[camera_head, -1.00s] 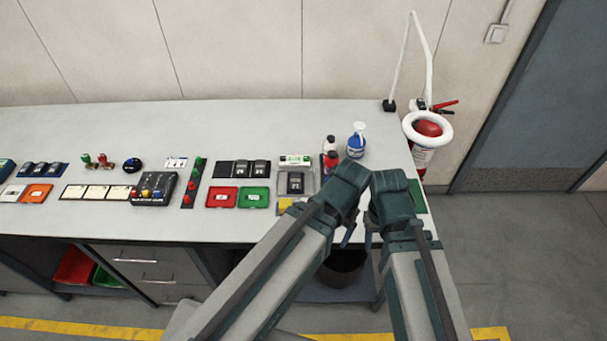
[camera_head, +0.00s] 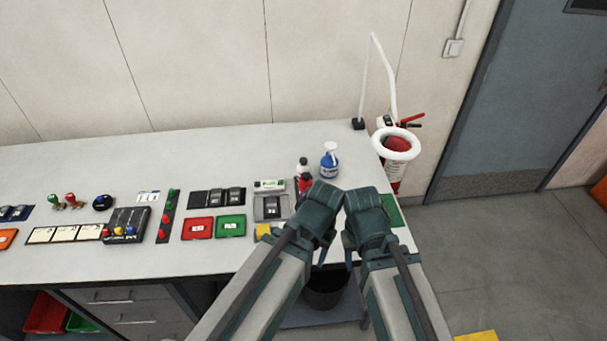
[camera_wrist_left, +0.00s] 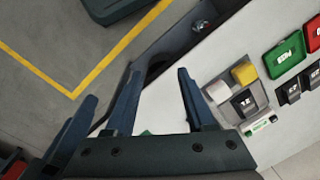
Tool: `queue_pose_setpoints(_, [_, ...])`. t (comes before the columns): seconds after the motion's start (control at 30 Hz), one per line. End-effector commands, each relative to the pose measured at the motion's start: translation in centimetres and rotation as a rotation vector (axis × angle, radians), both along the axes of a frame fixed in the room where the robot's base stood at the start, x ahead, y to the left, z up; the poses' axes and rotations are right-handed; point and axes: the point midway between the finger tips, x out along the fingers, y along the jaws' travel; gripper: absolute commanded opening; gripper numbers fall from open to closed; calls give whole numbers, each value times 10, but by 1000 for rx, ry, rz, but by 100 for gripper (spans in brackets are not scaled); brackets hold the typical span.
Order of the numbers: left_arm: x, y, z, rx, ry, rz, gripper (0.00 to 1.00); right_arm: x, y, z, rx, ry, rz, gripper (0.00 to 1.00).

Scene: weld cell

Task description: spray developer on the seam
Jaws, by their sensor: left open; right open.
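I cannot make out a seam. My left gripper (camera_head: 318,255) is open and empty over the bench's front edge; its fingers show in the left wrist view (camera_wrist_left: 157,88). My right gripper (camera_head: 349,248) is open beside it, fingers partly hidden.
A white ring lamp (camera_head: 376,143) stands at the bench's right back corner, with a fire extinguisher (camera_head: 393,186) behind it. A dark bin (camera_head: 325,290) is below the bench. The bench's back strip is clear.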

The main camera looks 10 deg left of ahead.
Motion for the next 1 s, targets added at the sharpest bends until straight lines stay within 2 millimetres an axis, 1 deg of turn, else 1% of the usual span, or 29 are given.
queue_pose_setpoints(0.03, [0, 0, 0, 0, 0, 0, 44, 0, 0, 0, 0, 0, 0, 50])
queue_pose_setpoints(0.17, [0, 0, 0, 0, 0, 0, 20, 0, 0, 0, 0, 0, 0, 50])
queue_pose_setpoints(0.2, [0, 0, 0, 0, 0, 0, 13, 0, 0, 0, 0, 0, 0, 50])
queue_pose_setpoints(0.27, [0, 0, 0, 0, 0, 0, 2, 0, 0, 0, 0, 0, 0, 50])
queue_pose_setpoints(0.3, [0, 0, 0, 0, 0, 0, 0, 0, 0, 0, 0, 0, 0, 50])
queue_pose_setpoints(1.0, [0, 0, 0, 0, 0, 0, 0, 0, 0, 0, 0, 0, 0, 50])
